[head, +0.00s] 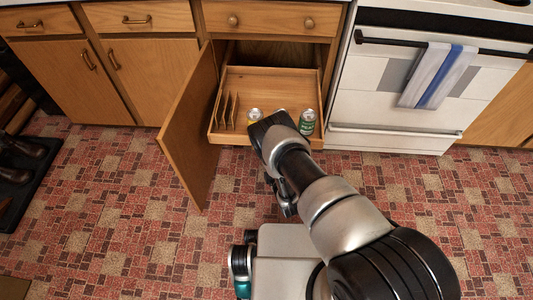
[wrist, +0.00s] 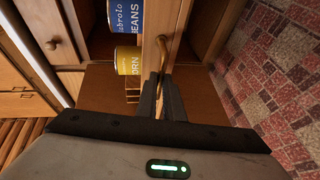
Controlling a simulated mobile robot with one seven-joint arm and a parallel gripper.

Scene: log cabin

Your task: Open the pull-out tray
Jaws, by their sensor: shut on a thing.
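The wooden pull-out tray (head: 275,88) sticks out of the open lower cabinet in the head view. Its front edge lies beyond the cabinet face. My gripper (head: 268,133) is at the middle of the tray's front, with the arm hiding part of that edge. The tray holds a green can (head: 307,121), a yellow-labelled can (head: 254,115), which reads CORN in the wrist view, and thin upright wooden pieces (head: 229,108). A blue BEANS can (wrist: 126,15) also shows there.
The cabinet door (head: 190,125) stands open left of the tray. A white oven (head: 400,90) with a striped towel (head: 438,76) is at the right. A dark mat with shoes (head: 22,165) lies far left. The patterned floor (head: 110,210) in front is mostly clear.

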